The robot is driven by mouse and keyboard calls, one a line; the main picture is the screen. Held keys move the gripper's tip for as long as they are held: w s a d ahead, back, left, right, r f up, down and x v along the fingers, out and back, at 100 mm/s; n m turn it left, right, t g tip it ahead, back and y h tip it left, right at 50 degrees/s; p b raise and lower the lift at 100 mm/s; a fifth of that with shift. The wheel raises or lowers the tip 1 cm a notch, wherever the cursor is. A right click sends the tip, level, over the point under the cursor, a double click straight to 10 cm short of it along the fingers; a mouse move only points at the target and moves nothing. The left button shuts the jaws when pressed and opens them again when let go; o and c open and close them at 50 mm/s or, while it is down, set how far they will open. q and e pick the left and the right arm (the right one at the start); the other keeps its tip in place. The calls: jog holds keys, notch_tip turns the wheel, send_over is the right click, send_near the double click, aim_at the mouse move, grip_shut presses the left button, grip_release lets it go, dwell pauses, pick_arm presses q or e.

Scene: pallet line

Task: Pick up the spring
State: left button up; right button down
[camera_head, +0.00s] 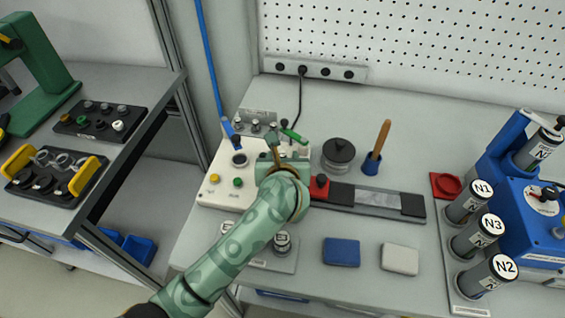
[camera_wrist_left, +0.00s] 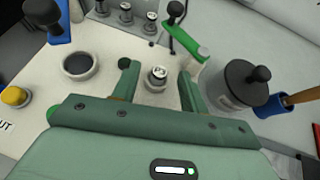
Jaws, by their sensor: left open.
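A small metallic coil-like piece, which looks like the spring (camera_wrist_left: 157,74), stands upright in a round pale seat on the white fixture box (camera_head: 216,170). My left gripper (camera_wrist_left: 156,84) is open, with one finger on each side of this piece and gaps to both. In the head view my left gripper (camera_head: 286,149) is over the right part of the fixture box and hides the piece. Several similar small metal pieces (camera_wrist_left: 126,12) stand in a grey rack (camera_head: 259,115) behind the box. My right gripper is not in view.
Beside the left gripper are a green-handled lever (camera_head: 291,135), a blue-handled lever (camera_head: 229,128) and a dark round socket (camera_head: 239,159). A black knobbed pot (camera_head: 338,154) and a wooden-handled tool in a blue cup (camera_head: 371,165) stand to the right. Labelled cylinders (camera_head: 467,204) stand far right.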

pick_arm(q)
jog(key=shift+w+f, duration=0.4)
jog(key=shift+w, duration=0.05)
jog(key=shift+r, duration=0.25)
jog(key=shift+c, duration=0.6)
grip_shut()
